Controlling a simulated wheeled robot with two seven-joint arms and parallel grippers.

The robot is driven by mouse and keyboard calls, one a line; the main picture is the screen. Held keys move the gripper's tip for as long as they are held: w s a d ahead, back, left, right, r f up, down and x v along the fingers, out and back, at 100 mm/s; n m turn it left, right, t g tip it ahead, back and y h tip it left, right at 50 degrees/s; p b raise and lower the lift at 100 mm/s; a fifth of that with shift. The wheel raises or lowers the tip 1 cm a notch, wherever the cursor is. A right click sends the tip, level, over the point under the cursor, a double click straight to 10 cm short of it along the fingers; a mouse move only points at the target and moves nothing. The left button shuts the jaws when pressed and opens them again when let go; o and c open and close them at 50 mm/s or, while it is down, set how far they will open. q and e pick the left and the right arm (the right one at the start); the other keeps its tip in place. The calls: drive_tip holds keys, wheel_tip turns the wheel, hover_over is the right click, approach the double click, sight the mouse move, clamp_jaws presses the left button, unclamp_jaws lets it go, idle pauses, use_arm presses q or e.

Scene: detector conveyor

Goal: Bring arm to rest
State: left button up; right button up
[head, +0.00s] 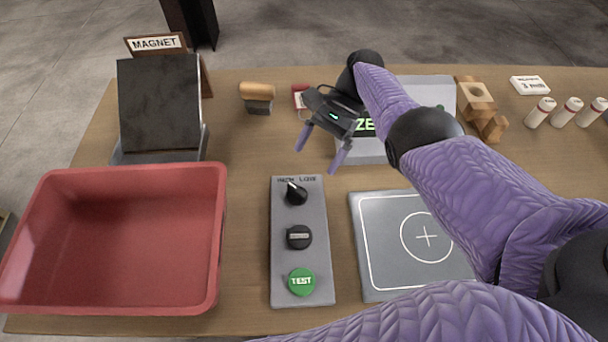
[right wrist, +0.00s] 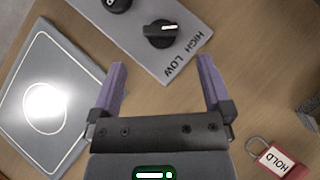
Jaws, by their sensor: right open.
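My right gripper (head: 321,153) is open and empty, with its two purple fingers spread apart. In the head view it hangs over the table, behind and slightly right of the grey control panel (head: 300,262). My right arm, in a purple padded sleeve, reaches in from the lower right and partly covers the grey device with a green display (head: 364,125) behind it. In the right wrist view the open fingertips (right wrist: 160,80) point toward the HIGH/LOW end of the control panel (right wrist: 187,45), with nothing between them. My left gripper is not in view.
A red bin (head: 118,300) is at the left, before the dark slab (head: 160,105) by the MAGNET sign (head: 155,43). A grey pad with a cross (head: 380,280) lies right of the panel.

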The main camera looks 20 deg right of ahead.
drive_tip(key=shift+v, duration=1.15)
